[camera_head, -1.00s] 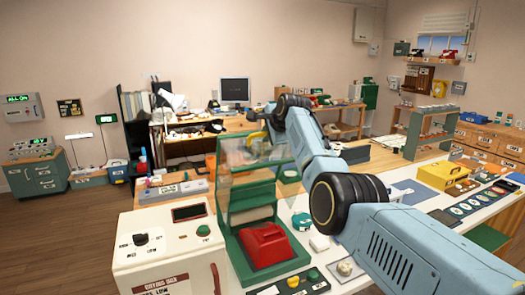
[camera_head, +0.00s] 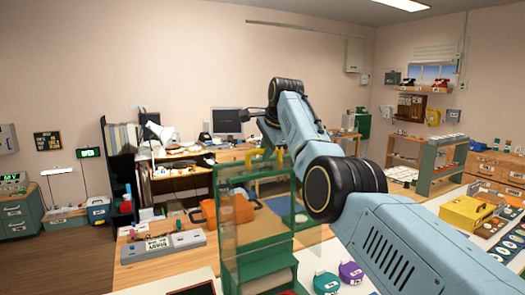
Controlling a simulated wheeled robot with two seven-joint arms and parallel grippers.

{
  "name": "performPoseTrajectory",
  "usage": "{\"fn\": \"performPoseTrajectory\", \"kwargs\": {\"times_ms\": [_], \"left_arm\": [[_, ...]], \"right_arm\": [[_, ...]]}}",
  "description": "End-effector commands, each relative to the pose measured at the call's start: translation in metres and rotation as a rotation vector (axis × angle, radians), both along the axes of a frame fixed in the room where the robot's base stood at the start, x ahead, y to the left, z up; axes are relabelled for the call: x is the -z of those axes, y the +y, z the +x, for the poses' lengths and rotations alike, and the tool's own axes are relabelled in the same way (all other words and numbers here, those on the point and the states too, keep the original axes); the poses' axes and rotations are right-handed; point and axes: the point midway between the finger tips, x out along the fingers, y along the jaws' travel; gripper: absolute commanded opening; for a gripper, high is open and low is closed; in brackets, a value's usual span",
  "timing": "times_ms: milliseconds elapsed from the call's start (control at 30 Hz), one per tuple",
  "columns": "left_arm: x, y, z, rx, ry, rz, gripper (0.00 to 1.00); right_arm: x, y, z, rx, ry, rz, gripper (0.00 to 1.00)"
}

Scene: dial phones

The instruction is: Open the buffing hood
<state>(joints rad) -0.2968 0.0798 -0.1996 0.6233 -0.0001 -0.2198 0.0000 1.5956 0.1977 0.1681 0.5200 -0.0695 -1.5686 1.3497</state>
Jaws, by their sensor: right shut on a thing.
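The buffing hood (camera_head: 228,262) is a green-framed box with a clear panel, standing in the lower middle of the head view. A yellow handle (camera_head: 262,160) shows at the upper edge of the clear panel. My right arm reaches in from the lower right, and its gripper (camera_head: 258,147) is at this handle, shut on it. The fingers are small and partly hidden by my own wrist. The exact angle of the panel is hard to tell. The lower front of the hood is cut off by the picture's bottom edge. My left gripper is not in view.
A purple dial phone (camera_head: 351,273) and a teal one (camera_head: 327,282) are on the bench right of the hood. An orange case (camera_head: 228,210) lies behind it. A grey box (camera_head: 162,246) is at left and a yellow box (camera_head: 467,213) at right.

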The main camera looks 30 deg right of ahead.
Motion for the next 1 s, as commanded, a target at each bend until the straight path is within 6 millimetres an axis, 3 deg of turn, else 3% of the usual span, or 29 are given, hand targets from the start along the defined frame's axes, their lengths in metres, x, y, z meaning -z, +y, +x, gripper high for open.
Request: {"fn": "performPoseTrajectory", "kwargs": {"times_ms": [433, 467, 500, 833, 1000], "left_arm": [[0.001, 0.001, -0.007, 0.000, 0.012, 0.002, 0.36], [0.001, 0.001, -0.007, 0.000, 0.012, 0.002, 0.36], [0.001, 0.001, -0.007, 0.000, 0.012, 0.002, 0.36], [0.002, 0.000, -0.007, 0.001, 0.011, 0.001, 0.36], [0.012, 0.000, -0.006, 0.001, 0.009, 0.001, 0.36]], "right_arm": [[0.006, 0.000, -0.002, -0.002, 0.023, -0.001, 0.00], [0.006, 0.000, -0.002, -0.002, 0.023, -0.001, 0.16], [0.006, 0.000, -0.002, -0.002, 0.023, -0.001, 0.20], [0.002, 0.000, -0.003, -0.002, 0.018, 0.000, 0.20], [-0.018, 0.001, -0.015, -0.002, 0.010, -0.001, 0.20]]}}
